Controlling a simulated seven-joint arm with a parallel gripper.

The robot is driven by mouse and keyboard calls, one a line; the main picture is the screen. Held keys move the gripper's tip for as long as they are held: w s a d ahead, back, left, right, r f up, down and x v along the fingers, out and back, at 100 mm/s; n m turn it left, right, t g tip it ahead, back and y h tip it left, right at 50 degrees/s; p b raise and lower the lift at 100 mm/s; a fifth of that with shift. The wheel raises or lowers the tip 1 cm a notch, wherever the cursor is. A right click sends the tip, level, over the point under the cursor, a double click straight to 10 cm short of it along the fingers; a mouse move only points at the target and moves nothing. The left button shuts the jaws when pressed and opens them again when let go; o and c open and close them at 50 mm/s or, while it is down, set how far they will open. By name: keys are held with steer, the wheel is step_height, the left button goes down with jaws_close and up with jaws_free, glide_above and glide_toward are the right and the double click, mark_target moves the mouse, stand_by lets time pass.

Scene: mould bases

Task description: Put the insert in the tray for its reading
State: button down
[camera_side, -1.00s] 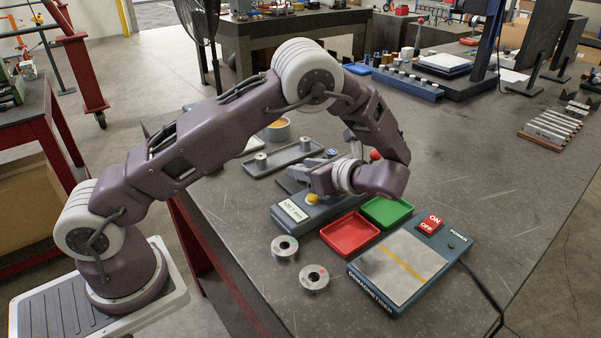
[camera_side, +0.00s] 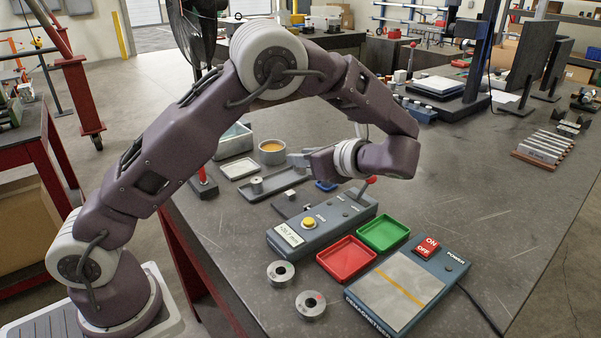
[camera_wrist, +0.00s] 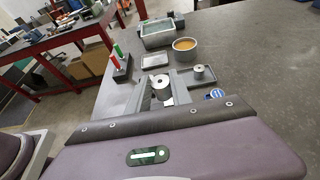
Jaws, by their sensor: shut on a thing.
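My gripper (camera_side: 296,159) is raised above the bench behind the gauge box. In the wrist view, my gripper (camera_wrist: 162,90) is shut on a grey cylindrical insert (camera_wrist: 161,82) with a hole in its top. The held insert is hard to make out in the side view. The gauge box (camera_side: 330,228) has a yellow button and a display with small digits, hard to read surely. The red tray (camera_side: 346,258) and the green tray (camera_side: 384,232) stand side by side in front of it; both look empty. Another insert (camera_side: 257,185) stands on a long grey holder (camera_side: 276,188).
A demagnetizer (camera_side: 402,285) with a red ON/OFF switch lies right of the red tray. Two metal rings (camera_side: 280,272) lie at the front left. A tan-filled bowl (camera_side: 272,150) and a liquid bin (camera_side: 234,138) are at the back.

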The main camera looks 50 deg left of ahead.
steer(key=d+t, duration=0.1)
steer(key=d, duration=0.2)
steer(key=d+f+m+t, duration=0.1)
steer(key=d, duration=0.3)
steer(key=d+f+m, duration=0.1)
steer(key=d, duration=0.2)
steer(key=shift+s+d+t, duration=0.3)
steer(key=shift+s+t, duration=0.1)
steer(key=s+d, duration=0.1)
steer(key=d, duration=0.1)
steer(key=s+d+f+m+t, duration=0.1)
steer(key=d, duration=0.2)
steer(key=d+m+t, duration=0.1)
steer(key=d, duration=0.2)
steer(key=shift+s+f+h, duration=0.3)
steer(key=shift+s+f, duration=0.1)
steer(key=shift+f, duration=3)
steer(key=c, duration=1.1)
jaws_free()
